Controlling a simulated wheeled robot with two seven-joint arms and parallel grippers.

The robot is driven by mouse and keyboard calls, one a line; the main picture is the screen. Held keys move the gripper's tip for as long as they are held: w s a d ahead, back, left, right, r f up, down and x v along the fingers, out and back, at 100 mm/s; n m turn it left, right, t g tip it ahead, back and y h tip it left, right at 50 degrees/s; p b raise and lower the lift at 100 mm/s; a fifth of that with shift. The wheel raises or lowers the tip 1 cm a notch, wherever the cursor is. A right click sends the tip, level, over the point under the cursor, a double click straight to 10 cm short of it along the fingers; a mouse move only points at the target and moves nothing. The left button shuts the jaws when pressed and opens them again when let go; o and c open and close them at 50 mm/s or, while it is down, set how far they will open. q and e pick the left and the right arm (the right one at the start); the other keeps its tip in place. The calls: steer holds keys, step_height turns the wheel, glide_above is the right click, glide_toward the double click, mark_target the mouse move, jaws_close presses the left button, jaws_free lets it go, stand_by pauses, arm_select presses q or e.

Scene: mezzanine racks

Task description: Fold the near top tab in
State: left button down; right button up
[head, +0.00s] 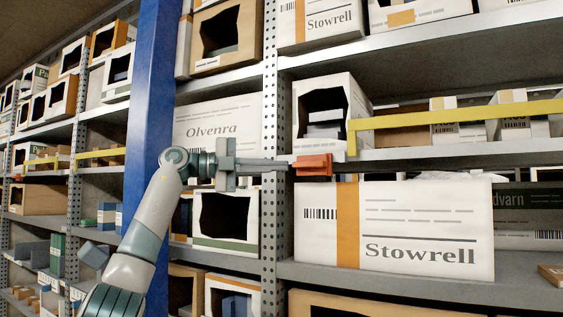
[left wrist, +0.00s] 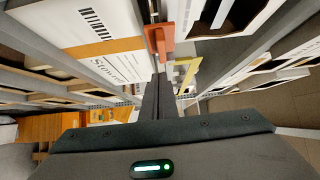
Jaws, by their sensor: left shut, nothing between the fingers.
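A white Stowrell carton (head: 415,230) with an orange band sits on the middle shelf; its face also shows in the left wrist view (left wrist: 60,25). A ragged white edge (head: 450,178) shows along its top; I cannot clearly pick out a near top tab. My left gripper (head: 287,164) is shut and empty, pointing right just above the carton's upper left corner. Its fingertips are at an orange-red block (head: 313,165), touching or nearly so. In the left wrist view the shut fingers (left wrist: 158,78) point at that block (left wrist: 158,40). My right gripper is not in view.
A yellow bar (head: 450,115) runs across the opening above the carton, its bent end near the block. A perforated rack post (head: 269,240) stands behind my left fingers, and a blue column (head: 150,100) stands at the left. Open cartons crowd the shelves.

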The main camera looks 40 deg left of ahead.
arm_select(q)
steer(key=s+a+b, duration=0.1)
steer(key=s+a, duration=0.2)
steer(key=a, duration=0.5)
steer(key=shift+s+a, duration=0.3)
steer(key=shift+s, duration=0.05)
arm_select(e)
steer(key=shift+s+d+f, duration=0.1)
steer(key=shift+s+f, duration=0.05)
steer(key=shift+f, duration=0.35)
